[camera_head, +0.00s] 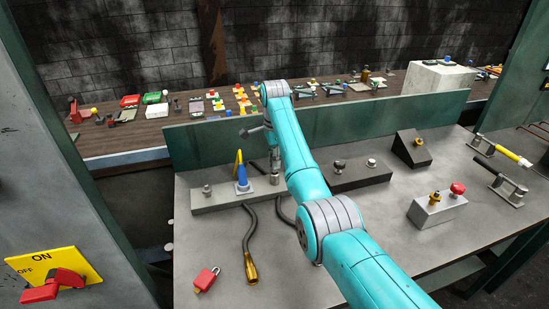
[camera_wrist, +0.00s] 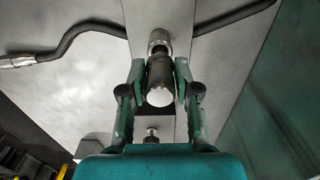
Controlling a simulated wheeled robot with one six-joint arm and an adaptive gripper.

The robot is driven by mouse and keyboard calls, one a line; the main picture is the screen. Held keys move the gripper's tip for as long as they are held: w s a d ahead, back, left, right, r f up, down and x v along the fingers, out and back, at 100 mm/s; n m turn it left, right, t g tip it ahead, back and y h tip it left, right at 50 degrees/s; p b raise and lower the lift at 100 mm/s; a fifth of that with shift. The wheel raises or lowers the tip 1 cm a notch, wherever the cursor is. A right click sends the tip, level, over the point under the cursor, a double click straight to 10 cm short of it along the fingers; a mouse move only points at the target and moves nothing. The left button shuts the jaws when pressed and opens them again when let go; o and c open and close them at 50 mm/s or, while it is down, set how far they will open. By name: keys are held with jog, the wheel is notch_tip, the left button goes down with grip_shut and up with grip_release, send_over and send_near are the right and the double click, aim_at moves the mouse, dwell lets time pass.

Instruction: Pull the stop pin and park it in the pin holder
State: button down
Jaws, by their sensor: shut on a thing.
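My gripper (camera_head: 274,160) points down over the left grey block (camera_head: 215,198), beside the blue cone-shaped part. In the wrist view its two fingers (camera_wrist: 160,90) are shut on a dark cylinder with a pale round end (camera_wrist: 160,96), which looks like the stop pin. A metal collar (camera_wrist: 159,40) shows just beyond the pin in the wrist view. I cannot tell whether the pin is still seated in it. The pin holder cannot be made out for certain. A dark block with two knobs (camera_head: 352,174) stands right of my arm, which partly covers it.
The blue part (camera_head: 243,181) with a yellow piece stands close left of my gripper. A green panel (camera_head: 215,143) stands behind.

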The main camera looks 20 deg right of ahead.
jog(key=shift+f, duration=1.35)
jog(key=c, duration=0.7)
grip_release()
jog(key=shift+c, duration=0.2)
jog(key=shift+o, duration=1.3)
jog(key=shift+r, duration=3.5)
